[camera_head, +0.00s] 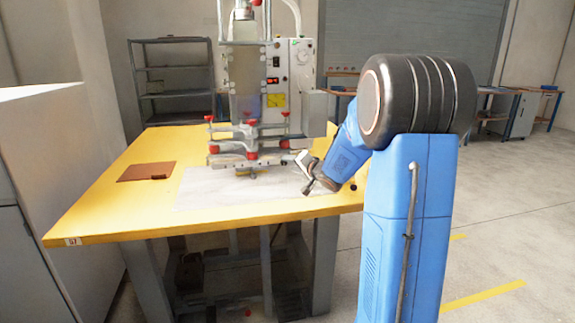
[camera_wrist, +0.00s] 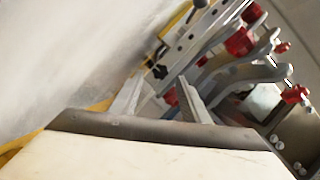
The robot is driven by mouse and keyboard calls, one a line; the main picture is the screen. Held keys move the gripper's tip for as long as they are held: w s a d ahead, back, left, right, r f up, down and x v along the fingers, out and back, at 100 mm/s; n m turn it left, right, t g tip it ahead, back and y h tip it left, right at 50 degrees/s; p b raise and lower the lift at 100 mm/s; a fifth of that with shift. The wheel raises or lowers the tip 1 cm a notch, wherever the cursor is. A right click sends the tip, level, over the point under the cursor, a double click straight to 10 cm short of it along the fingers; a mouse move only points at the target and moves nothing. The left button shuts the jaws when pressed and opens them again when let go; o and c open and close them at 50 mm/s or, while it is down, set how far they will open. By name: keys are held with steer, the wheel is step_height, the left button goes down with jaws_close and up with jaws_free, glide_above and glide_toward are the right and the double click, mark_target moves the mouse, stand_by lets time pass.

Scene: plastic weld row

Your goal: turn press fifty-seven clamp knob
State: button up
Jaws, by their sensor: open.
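The press (camera_head: 250,110) stands on a yellow table (camera_head: 110,215) whose front corner tag reads 57. Its lower clamp bar carries red knobs (camera_head: 252,155) and a small dark knob (camera_head: 253,174) at the underside middle. In the wrist view a black star-shaped knob (camera_wrist: 160,71) sits on the grey drilled bar, beyond and between my fingertips. Red knobs (camera_wrist: 240,41) show farther up and right. My gripper (camera_head: 303,172) is open and empty, right of the clamp bar and above the table. Its two fingers also show in the wrist view (camera_wrist: 160,84), apart from the black knob.
A pale sheet (camera_head: 215,190) covers the tabletop below the clamp. A brown pad (camera_head: 147,171) lies at the left. A white partition (camera_head: 60,150) borders the table's left side. Open floor (camera_head: 510,190) lies right.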

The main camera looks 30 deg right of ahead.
mark_target(285, 163)
steer(key=shift+x, duration=1.7)
steer(key=shift+c, duration=0.7)
steer(key=c, duration=0.9)
